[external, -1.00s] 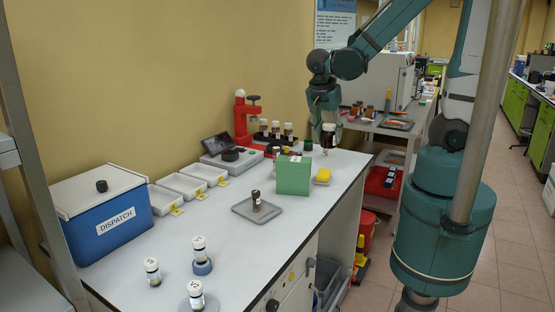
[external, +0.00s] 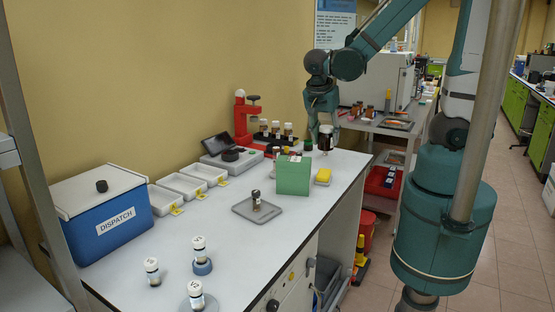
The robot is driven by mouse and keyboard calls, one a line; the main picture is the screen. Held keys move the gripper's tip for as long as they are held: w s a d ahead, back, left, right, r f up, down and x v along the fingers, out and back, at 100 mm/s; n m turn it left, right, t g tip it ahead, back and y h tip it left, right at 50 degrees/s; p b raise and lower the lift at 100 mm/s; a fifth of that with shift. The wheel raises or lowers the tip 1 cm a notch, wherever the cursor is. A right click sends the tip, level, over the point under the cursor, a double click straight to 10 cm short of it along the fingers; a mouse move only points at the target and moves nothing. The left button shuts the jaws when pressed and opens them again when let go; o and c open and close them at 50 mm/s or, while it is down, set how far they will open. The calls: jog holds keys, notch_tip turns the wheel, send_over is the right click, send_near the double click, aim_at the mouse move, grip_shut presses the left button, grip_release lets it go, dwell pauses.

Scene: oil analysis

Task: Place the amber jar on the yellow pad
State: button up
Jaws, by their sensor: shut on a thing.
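The amber jar (external: 326,139) is dark brown with a white top edge. My gripper (external: 323,127) is shut on it and holds it upright at the far end of the white bench, behind the yellow pad. Whether its base touches the bench is hard to tell. The yellow pad (external: 322,176) lies on the bench just right of a green box (external: 293,175), with nothing on it.
A red stand (external: 241,118) and several capped jars are at the back left. Several white-capped vials stand at the front, near a blue dispatch box (external: 98,217).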

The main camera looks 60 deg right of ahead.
aim_at(323, 143)
jog(key=shift+f+b, duration=0.4)
jog(key=shift+f, duration=2.15)
jog(key=shift+f+b, duration=0.35)
jog(key=shift+f, duration=1.75)
jog(key=shift+f, duration=0.15)
jog(key=o, duration=1)
jog(key=shift+r, duration=0.2)
jog(key=shift+p+v, duration=0.9)
jog(key=shift+v, duration=5.05)
